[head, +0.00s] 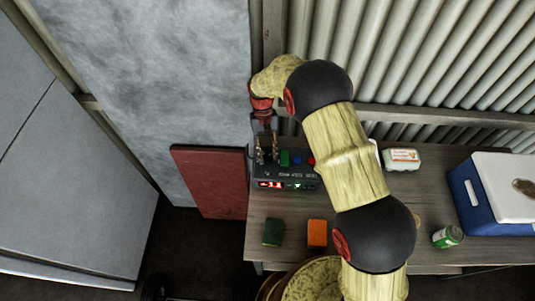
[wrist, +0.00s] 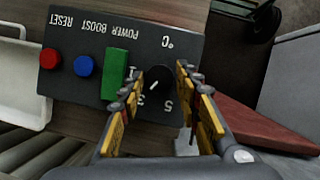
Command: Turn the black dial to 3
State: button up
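The black dial (wrist: 158,80) is on a dark control box (head: 287,177), seen upside down in the wrist view. Its white mark points down-left in that view, toward the printed 3. The numerals 1 and 5 also show on the panel. My gripper (wrist: 159,72) has its fingers parted, one on each side of the dial. They look close to its sides, but I cannot tell whether they touch it. In the head view my gripper (head: 267,152) points down at the box's left end, and its fingers hide the dial there.
Beside the dial are a green switch (wrist: 115,74), a blue button (wrist: 85,66) and a red button (wrist: 50,59). The wooden table (head: 380,227) also holds a green block (head: 273,232), an orange block (head: 317,233), a can (head: 447,237), an egg carton (head: 401,159) and a cooler (head: 495,195).

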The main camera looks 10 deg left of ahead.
aim_at(267, 155)
jog(key=shift+o, duration=1.3)
notch_tip(267, 155, up, 10)
jog(key=shift+f, duration=0.1)
